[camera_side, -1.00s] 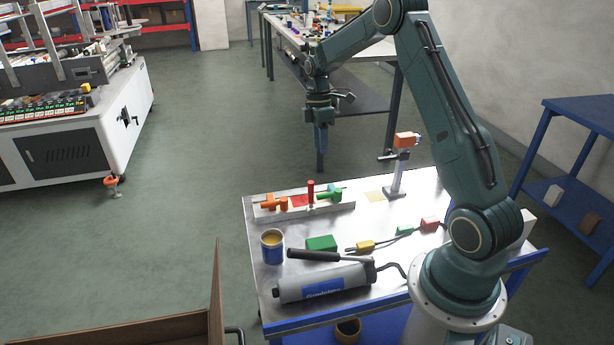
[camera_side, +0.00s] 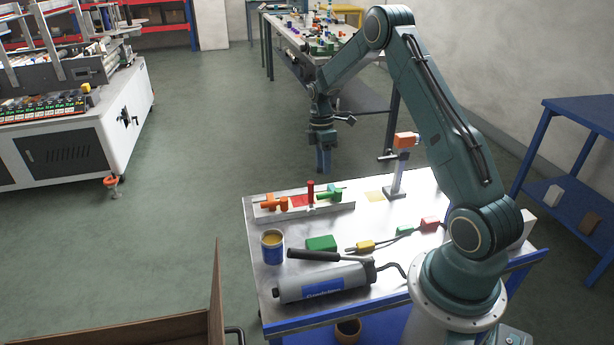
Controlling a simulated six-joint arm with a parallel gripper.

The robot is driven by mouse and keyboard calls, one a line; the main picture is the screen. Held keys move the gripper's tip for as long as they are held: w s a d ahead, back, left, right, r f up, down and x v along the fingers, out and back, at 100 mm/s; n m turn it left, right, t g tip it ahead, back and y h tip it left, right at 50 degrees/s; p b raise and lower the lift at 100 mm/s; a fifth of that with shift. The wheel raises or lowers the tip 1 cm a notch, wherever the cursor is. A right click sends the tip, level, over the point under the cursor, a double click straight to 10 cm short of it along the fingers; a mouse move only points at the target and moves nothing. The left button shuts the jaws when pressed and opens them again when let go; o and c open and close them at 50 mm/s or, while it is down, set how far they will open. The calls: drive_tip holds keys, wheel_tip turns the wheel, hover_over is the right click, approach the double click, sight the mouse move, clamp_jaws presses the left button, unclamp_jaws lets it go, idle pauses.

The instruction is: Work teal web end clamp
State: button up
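A pale metal bar fixture (camera_side: 322,210) lies along the back left of the metal-topped table. It carries an orange clamp (camera_side: 275,203) at its left, a red upright handle (camera_side: 310,190) near the middle and a green clamp (camera_side: 330,195) at its right. A little teal shows beside the green clamp, but I cannot tell for sure which part is the teal web end clamp. My gripper (camera_side: 323,166) points down above and behind the fixture, apart from it. Its fingers look too small and dark to tell whether they are open.
A blue tin (camera_side: 272,248), a green block (camera_side: 321,243) and a grey cylinder with a black handle (camera_side: 322,284) are at the table's front. A post with an orange head (camera_side: 402,155) stands back right. A yellow connector (camera_side: 365,246) lies on a cable.

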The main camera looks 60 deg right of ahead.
sight(328, 197)
drive_tip(key=f, duration=0.3)
drive_tip(key=s+f, duration=0.1)
drive_tip(key=f, duration=0.1)
drive_tip(key=a+f, duration=0.1)
drive_tip(key=f, duration=0.2)
drive_tip(key=shift+s+f, duration=0.15)
drive_tip(key=shift+f, duration=0.2)
clamp_jaws()
